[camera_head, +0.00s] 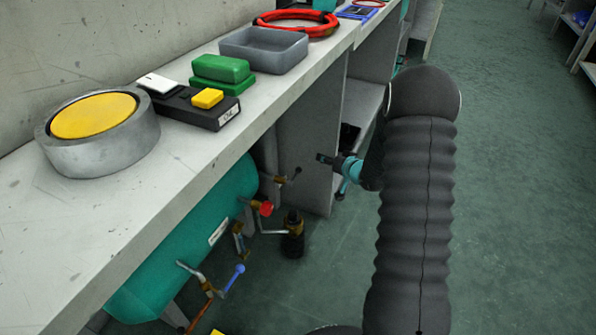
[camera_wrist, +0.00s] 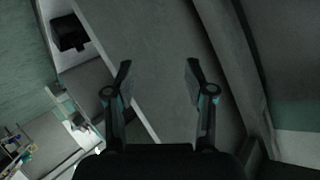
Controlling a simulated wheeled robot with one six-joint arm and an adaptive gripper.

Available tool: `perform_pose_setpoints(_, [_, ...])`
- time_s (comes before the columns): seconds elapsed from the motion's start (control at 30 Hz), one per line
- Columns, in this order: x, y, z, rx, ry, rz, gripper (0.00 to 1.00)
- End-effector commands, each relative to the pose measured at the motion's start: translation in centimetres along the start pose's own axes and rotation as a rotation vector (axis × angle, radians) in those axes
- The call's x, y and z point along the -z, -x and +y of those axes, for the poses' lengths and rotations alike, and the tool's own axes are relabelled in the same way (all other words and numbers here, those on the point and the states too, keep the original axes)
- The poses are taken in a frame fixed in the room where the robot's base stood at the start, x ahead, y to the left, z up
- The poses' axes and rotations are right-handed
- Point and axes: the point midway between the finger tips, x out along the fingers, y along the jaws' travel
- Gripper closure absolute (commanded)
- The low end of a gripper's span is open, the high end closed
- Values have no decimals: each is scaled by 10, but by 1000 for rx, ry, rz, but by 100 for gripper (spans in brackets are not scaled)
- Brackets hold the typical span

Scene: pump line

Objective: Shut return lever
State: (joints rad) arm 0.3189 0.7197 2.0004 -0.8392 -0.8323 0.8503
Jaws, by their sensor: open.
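A teal tank (camera_head: 185,245) lies under the bench with several valve fittings on its side. One lever has a blue knob (camera_head: 240,269), one fitting has a red knob (camera_head: 266,208), and a thin lever has a dark tip (camera_head: 297,172). I cannot tell which of them is the return lever. My gripper (camera_head: 323,158) is to the right of the dark-tipped lever, apart from it, near the bench's grey side panel. In the wrist view my gripper (camera_wrist: 157,78) is open and empty, with the grey panel beyond the fingers. No lever is clear in the wrist view.
The bench top (camera_head: 130,215) overhangs the tank. On it are a yellow-topped round part (camera_head: 95,115), a black box (camera_head: 200,110), a grey tray (camera_head: 263,50) and a red hose coil (camera_head: 298,22). A black and brass fitting (camera_head: 293,235) stands below. Open floor (camera_head: 510,200) lies right.

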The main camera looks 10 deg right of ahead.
Motion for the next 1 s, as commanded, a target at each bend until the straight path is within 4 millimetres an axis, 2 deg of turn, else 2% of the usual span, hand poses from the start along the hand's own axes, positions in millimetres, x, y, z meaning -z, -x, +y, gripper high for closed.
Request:
perform_pose_setpoints(0.03, [-18,-9,9,37,-35,-5,46])
perform_pose_setpoints(0.1, [-36,-16,14,91,-78,-5,46])
perform_pose_setpoints(0.2, [-57,-23,20,156,-132,-5,46])
perform_pose_setpoints(0.33, [-74,-27,23,213,-179,-5,46])
perform_pose_setpoints(0.57, [-82,-37,21,241,-200,-5,46])
perform_pose_setpoints(0.67, [-82,-50,18,240,-199,-6,46])
perform_pose_setpoints(1.0, [-81,-112,3,239,-198,-6,46])
